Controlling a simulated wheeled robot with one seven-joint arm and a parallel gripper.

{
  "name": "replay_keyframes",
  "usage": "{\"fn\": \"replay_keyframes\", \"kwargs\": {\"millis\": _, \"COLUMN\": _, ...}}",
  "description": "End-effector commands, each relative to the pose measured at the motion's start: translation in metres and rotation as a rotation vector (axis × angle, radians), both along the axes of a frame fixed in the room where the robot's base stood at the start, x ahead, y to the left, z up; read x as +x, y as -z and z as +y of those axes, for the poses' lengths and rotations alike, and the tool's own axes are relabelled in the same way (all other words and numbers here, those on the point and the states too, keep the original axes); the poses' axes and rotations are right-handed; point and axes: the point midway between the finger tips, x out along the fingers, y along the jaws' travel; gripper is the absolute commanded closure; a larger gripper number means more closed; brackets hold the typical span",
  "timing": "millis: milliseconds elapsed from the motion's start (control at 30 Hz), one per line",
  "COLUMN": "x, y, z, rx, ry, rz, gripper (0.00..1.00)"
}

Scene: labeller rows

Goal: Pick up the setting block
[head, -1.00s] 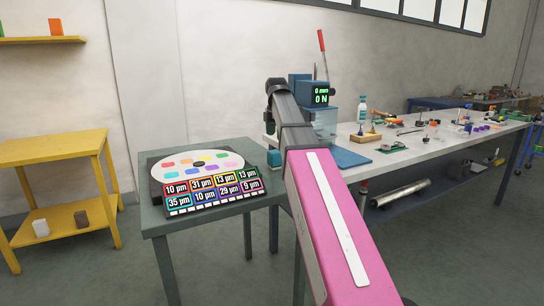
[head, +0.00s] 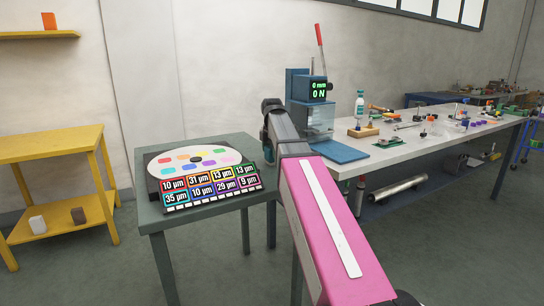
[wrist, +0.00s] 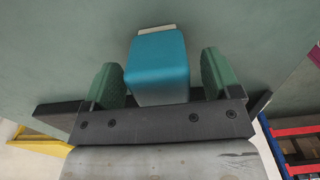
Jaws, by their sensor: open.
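A teal block (wrist: 157,68), which I take to be the setting block, shows in the wrist view with a pale strip at its far end. My gripper (wrist: 165,82) is open, with one green finger pad on each side of the block. A small gap shows at the right pad; at the left I cannot tell whether pad and block touch. I cannot tell how far the block is from the grey-green surface (wrist: 60,55).
A green table (head: 225,221) carries a disc with coloured patches (head: 193,159) and a panel of µm labels (head: 212,189). A blue press (head: 300,88) stands on the long workbench (head: 420,140). A yellow shelf unit (head: 55,148) is at left. The floor between is clear.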

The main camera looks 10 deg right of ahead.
Motion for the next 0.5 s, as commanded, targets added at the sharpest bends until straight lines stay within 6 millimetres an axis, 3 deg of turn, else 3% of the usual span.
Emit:
{"fn": "replay_keyframes", "kwargs": {"millis": 100, "x": -0.0005, "y": 0.0107, "z": -0.0002, "rx": 0.000, "ry": 0.000, "rz": 0.000, "gripper": 0.17}}
{"fn": "replay_keyframes", "kwargs": {"millis": 333, "x": 0.0000, "y": 0.0112, "z": -0.0002, "rx": 0.000, "ry": 0.000, "rz": 0.000, "gripper": 0.20}}
{"fn": "replay_keyframes", "kwargs": {"millis": 500, "x": 0.0000, "y": 0.0110, "z": -0.0002, "rx": 0.000, "ry": 0.000, "rz": 0.000, "gripper": 0.76}}
